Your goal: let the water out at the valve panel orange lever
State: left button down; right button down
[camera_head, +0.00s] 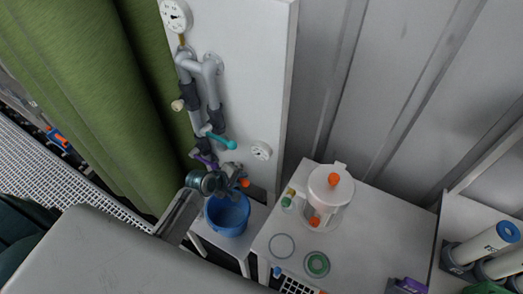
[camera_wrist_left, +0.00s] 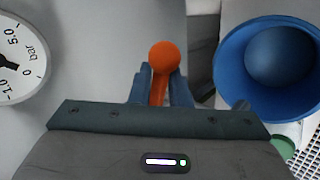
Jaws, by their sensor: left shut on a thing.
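The orange lever (camera_head: 245,183) is at the lower part of the white valve panel (camera_head: 240,80). In the left wrist view its round orange knob (camera_wrist_left: 165,56) stands up past my fingertips, with the shaft between them. My left gripper (camera_head: 236,184) is shut on this lever, and it also shows in the left wrist view (camera_wrist_left: 162,90). It hides the lever's base and much of the lower pipe. A blue bucket (camera_head: 214,223) stands on a low white stand just below the gripper. My right gripper is not in view.
A teal lever (camera_head: 222,141) and a purple lever (camera_head: 205,160) sit above on the grey pipes. A green curtain (camera_head: 90,90) hangs at left.

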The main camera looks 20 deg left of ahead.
pick_arm(q)
jog(key=shift+w+d+f+n+t+y, duration=0.1)
jog(key=shift+w+n+y, duration=0.2)
jog(key=shift+n+y, duration=0.35)
jog(key=shift+w+d+n+t+y, duration=0.15)
jog(key=shift+w+n+y, duration=0.2)
jog(key=shift+n, duration=0.4)
jog(key=shift+w+d+f+n+t+y, duration=0.1)
jog(key=shift+w+n+y, duration=0.1)
jog(key=shift+n+y, duration=0.45)
jog(key=c, duration=1.6)
grip_release()
jog(key=shift+o, duration=1.1)
jog(key=shift+w+a+r, duration=0.1)
jog(key=shift+w+a, duration=0.05)
